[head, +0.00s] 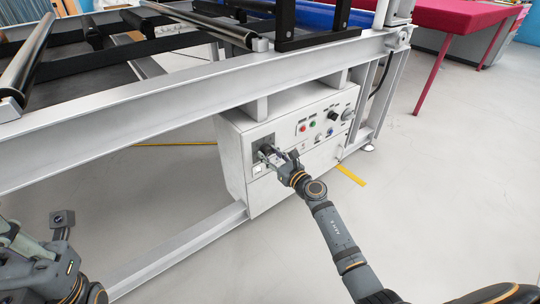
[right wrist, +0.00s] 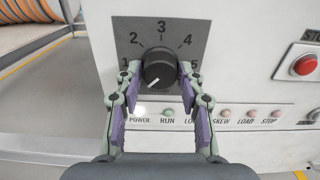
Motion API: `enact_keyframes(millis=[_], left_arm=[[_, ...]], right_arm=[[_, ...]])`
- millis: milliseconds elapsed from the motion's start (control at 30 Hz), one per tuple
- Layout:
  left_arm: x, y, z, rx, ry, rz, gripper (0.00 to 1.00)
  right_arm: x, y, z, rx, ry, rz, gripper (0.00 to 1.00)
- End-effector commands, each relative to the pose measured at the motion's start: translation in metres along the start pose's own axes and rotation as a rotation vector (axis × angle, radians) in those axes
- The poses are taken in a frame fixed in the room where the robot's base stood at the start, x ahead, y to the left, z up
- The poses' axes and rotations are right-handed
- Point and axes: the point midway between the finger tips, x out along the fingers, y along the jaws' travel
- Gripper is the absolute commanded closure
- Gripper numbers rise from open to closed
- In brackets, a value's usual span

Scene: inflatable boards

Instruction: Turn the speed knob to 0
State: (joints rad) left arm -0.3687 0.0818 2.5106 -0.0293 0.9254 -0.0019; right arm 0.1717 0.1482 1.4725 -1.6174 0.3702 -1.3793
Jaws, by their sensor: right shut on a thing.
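The speed knob (right wrist: 160,68) is a round black knob on a dark grey dial plate (right wrist: 194,28) with numbers 1 to 5 around it. Its white pointer line faces down and left, below the 1; any mark there is hidden by a finger. My right gripper (right wrist: 158,76) is shut on the knob, one finger on each side. In the head view my right gripper (head: 270,154) reaches the dial on the white control box (head: 232,160). Part of my left arm and gripper (head: 40,238) shows at the lower left; its fingers are not clear.
A red button (right wrist: 304,66) sits right of the dial, and a row of small labelled lamps (right wrist: 225,113) runs below it. The box stands under a grey metal frame beam (head: 150,105). Open pale floor (head: 430,200) lies to the right.

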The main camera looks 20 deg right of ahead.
Motion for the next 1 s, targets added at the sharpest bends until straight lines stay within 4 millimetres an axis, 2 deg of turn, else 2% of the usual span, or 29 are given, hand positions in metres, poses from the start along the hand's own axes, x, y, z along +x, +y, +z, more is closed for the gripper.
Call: enact_keyframes(millis=[167, 200, 367, 633, 733, 867, 1000], left_arm=[[0.000, 0.000, 0.000, 0.000, 0.000, 0.000, 1.00], [0.000, 0.000, 0.000, 0.000, 0.000, 0.000, 1.00], [0.000, 0.000, 0.000, 0.000, -0.001, 0.000, 1.00], [-0.001, 0.001, 0.001, -0.003, -0.005, 0.006, 1.00], [-0.001, 0.001, 0.001, -0.003, -0.006, 0.006, 1.00], [-0.001, 0.001, 0.001, -0.003, -0.004, 0.005, 1.00], [-0.001, 0.001, 0.001, -0.002, -0.003, 0.004, 1.00]], right_arm=[[0.000, 0.000, -0.001, -0.002, 0.002, 0.000, 0.93], [0.000, 0.000, -0.001, -0.001, 0.002, 0.000, 0.60], [0.000, 0.000, -0.001, -0.001, 0.001, 0.000, 0.39], [0.000, 0.000, 0.000, 0.000, 0.001, 0.000, 0.39], [-0.007, -0.001, -0.001, -0.002, 0.002, -0.001, 0.39], [-0.032, 0.000, -0.002, -0.004, 0.005, 0.001, 0.39], [-0.068, 0.000, -0.002, -0.005, 0.005, 0.002, 0.39]])
